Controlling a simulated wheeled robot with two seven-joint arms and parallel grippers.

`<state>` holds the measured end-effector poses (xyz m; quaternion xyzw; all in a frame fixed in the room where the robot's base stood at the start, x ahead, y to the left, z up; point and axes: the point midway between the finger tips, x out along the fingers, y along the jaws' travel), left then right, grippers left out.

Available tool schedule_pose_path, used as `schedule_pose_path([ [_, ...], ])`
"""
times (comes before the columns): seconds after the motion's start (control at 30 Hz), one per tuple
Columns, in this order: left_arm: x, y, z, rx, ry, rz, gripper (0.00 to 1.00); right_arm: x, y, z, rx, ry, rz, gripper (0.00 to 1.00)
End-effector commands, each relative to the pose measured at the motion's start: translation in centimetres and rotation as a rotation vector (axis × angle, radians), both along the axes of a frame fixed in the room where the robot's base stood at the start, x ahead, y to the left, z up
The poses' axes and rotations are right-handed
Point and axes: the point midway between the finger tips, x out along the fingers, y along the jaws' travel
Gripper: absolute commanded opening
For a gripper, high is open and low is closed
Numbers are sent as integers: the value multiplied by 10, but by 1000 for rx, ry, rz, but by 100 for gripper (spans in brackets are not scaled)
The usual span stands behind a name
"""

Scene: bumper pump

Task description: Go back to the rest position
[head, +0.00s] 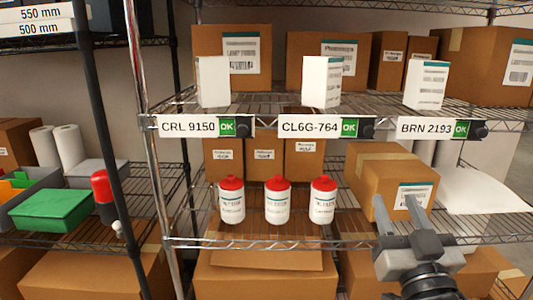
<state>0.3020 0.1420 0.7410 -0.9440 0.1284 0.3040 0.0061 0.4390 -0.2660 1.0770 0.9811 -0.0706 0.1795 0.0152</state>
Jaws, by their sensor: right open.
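My right gripper (409,222) shows at the lower right in the head view. Its two fingers are apart and point up, with nothing between them. It is in front of a cardboard box (375,180) on the middle shelf, to the right of three white bottles with red caps. The left bottle (232,205), the middle bottle (277,205) and the right bottle (322,205) stand upright in a row. My left gripper is not in view.
The wire rack's upper shelf (275,105) bears small white boxes and larger cardboard boxes, with labels along its edge. A chrome post (148,140) and a dark post stand at left. A green bin (50,208) sits on the left rack. Large boxes fill the bottom.

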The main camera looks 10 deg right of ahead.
Motion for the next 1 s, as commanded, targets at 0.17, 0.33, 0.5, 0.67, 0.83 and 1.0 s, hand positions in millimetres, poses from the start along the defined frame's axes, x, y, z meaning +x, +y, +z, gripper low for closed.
schedule_pose_path([
  [0.17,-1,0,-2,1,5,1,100,-1,26,-89,2,248,77,42],
  [0.33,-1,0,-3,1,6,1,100,-36,67,-208,4,578,199,42],
  [0.5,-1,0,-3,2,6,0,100,-92,101,-292,5,835,312,42],
  [0.67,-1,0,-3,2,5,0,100,-129,119,-329,9,960,377,42],
  [0.83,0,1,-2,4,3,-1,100,-139,124,-339,10,993,394,42],
  [1.0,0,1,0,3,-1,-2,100,-138,124,-338,10,991,393,42],
])
